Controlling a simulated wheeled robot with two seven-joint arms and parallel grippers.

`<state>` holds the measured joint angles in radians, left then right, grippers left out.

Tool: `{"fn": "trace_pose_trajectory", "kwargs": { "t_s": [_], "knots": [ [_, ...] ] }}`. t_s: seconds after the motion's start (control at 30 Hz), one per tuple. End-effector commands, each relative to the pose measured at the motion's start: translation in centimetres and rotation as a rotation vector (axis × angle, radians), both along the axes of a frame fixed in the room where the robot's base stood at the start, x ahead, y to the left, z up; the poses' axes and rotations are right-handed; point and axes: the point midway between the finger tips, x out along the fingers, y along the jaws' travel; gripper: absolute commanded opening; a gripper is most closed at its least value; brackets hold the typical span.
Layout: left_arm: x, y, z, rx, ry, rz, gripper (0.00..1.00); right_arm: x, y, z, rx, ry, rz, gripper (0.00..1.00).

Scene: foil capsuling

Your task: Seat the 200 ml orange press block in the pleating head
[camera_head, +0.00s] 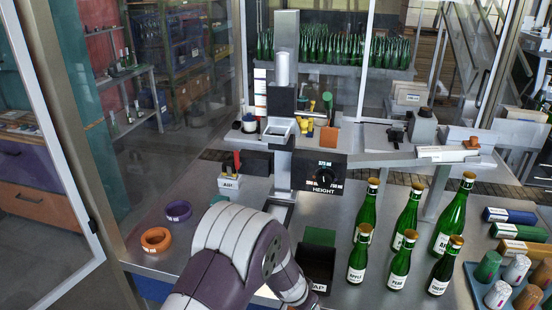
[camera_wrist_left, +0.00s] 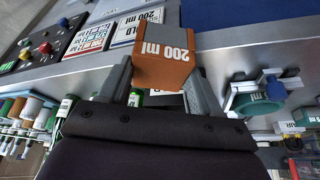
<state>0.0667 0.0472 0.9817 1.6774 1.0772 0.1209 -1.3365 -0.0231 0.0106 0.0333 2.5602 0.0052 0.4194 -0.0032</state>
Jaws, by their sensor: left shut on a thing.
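In the left wrist view, my left gripper (camera_wrist_left: 160,84) is shut on the orange press block (camera_wrist_left: 162,52). The block is brown-orange, with a white "200 ml" label that reads upside down. One finger is on each side of it. In the head view, a purple and white arm of mine crosses the bottom middle, and neither gripper nor the block can be seen. A machine with a grey column (camera_head: 284,130) and a black HEIGHT dial panel (camera_head: 318,175) stands behind the arm. I cannot tell for sure which part is the pleating head. My right gripper is not in view.
An orange ring (camera_head: 157,240) and a purple ring (camera_head: 178,210) lie left of the arm. Several green bottles (camera_head: 400,262) stand to the right. A black bin (camera_head: 317,265) sits close beside the arm. A capsule tray (camera_head: 485,290) is at the lower right.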

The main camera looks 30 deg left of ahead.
Motion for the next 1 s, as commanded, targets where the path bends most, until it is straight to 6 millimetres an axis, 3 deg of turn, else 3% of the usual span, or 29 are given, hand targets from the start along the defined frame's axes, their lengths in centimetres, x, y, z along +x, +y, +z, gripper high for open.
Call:
{"fn": "trace_pose_trajectory", "kwargs": {
  "t_s": [0.13,0.67,0.7,1.0],
  "knots": [
    [0.2,-0.5,-3.3,0.002,0.003,0.217,0.25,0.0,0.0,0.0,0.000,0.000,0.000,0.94],
    [0.3,-0.4,-3.1,0.000,-0.002,0.215,0.25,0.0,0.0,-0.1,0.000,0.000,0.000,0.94],
    [0.3,-0.4,-4.5,0.000,-0.001,0.217,0.25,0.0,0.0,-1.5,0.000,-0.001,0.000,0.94],
    [0.3,-0.4,-7.9,0.000,-0.002,0.217,0.25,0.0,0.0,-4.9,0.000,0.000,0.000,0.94]
  ]
}}
